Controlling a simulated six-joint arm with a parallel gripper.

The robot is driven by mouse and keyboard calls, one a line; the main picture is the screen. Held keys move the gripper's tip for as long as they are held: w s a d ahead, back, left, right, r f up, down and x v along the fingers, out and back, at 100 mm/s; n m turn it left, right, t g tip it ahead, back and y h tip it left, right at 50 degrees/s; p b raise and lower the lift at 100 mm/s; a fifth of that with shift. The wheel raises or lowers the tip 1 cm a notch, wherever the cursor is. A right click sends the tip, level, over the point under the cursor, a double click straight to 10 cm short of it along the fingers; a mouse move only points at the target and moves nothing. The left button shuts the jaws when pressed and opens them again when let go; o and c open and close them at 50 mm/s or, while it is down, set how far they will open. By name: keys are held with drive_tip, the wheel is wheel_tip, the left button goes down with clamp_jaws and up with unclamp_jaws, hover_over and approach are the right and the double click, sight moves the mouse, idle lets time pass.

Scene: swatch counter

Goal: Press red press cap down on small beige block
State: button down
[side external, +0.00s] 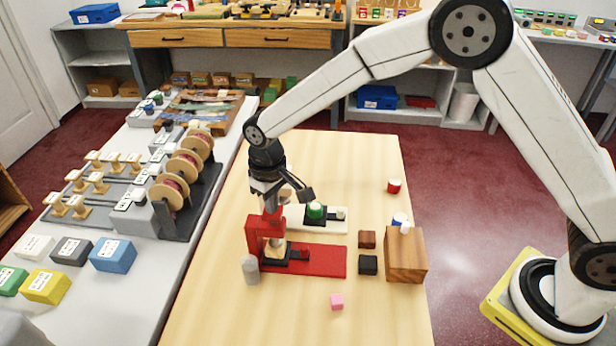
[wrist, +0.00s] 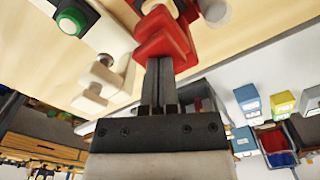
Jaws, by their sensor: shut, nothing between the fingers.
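The red press stands on the wooden table, with a flat red base (side external: 325,262) and an upright red frame (side external: 253,235). Its red press cap (side external: 271,213) is at the top of the frame, just below my gripper (side external: 268,198). A small beige block (side external: 272,248) sits under the press head. In the wrist view, my gripper (wrist: 160,60) is shut and empty, its fingertips against or just over the red press top (wrist: 163,35). I cannot tell whether they touch the cap. The fingers partly hide the press in the wrist view.
A grey cylinder (side external: 250,269) stands left of the press. A white press (side external: 330,225) with a green button (side external: 316,210) is behind it. The front table is mostly clear.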

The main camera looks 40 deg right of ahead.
drive_tip(key=shift+s+f, duration=0.1)
drive_tip(key=shift+f, duration=0.35)
idle(0.4)
drive_tip(key=shift+r, duration=0.1)
drive_tip(key=shift+r, duration=4)
drive_tip(key=shift+d, duration=0.1)
drive_tip(key=s+d+f+m+t, duration=0.2)
drive_tip(key=s+d+m, duration=0.1)
drive_tip(key=s+d, duration=1.5)
drive_tip(key=shift+s+d+f+t, duration=0.25)
drive_tip(key=shift+s+f+t, duration=0.1)
drive_tip(key=shift+s, duration=0.2)
